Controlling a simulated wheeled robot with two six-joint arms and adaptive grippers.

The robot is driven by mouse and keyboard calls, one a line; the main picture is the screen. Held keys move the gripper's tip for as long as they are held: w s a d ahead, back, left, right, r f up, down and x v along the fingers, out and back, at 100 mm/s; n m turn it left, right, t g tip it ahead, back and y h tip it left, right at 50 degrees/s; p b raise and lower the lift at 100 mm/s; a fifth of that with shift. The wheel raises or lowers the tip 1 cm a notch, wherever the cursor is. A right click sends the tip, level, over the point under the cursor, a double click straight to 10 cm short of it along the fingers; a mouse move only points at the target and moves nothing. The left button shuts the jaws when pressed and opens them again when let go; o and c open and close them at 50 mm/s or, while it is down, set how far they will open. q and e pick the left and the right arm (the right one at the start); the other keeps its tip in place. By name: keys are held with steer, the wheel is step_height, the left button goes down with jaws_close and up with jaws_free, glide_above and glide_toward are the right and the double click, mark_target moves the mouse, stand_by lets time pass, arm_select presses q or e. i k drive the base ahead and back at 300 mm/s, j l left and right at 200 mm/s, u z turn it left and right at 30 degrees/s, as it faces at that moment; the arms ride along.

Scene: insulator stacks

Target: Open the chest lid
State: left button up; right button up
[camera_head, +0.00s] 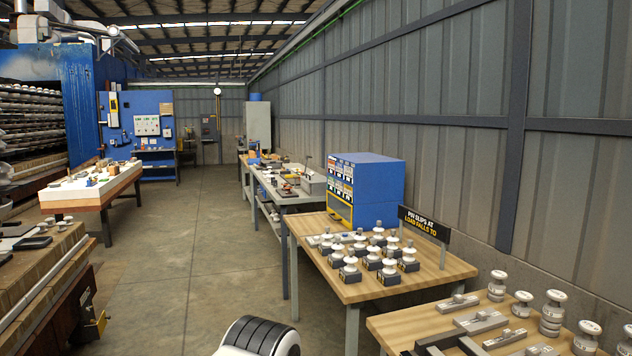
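No whole chest or lid is plain to see. At the lower left edge, a dark brown box-like thing (62,322) with a yellow fitting (95,327) on its right side is cut off by the frame. I cannot tell whether it is the chest, or whether a lid on it is open or shut. Neither of my grippers is recognisable in this view.
A wood-topped bench (48,262) fills the lower left. At right, a table (445,268) bears several white insulators, a blue cabinet (378,182) and a black sign (424,222). A nearer table (385,325) holds metal bars. The concrete aisle (200,235) between is clear.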

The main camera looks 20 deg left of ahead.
mark_target(305, 180)
steer(key=i+j+u, duration=0.9)
steer(key=i, duration=0.15)
steer(key=i+j+u, duration=0.25)
steer(key=i, duration=1)
steer(key=i+u, duration=0.25)
steer(key=i, duration=1)
steer(key=i+z, duration=0.1)
steer(key=i, duration=0.4)
steer(key=i+j+z, duration=0.1)
steer(key=i, duration=0.45)
steer(key=i+j, duration=0.15)
steer(key=i, duration=0.35)
steer(key=i+j+z, duration=0.15)
steer(key=i, duration=0.35)
steer(key=i+j+z, duration=0.1)
steer(key=i, duration=0.4)
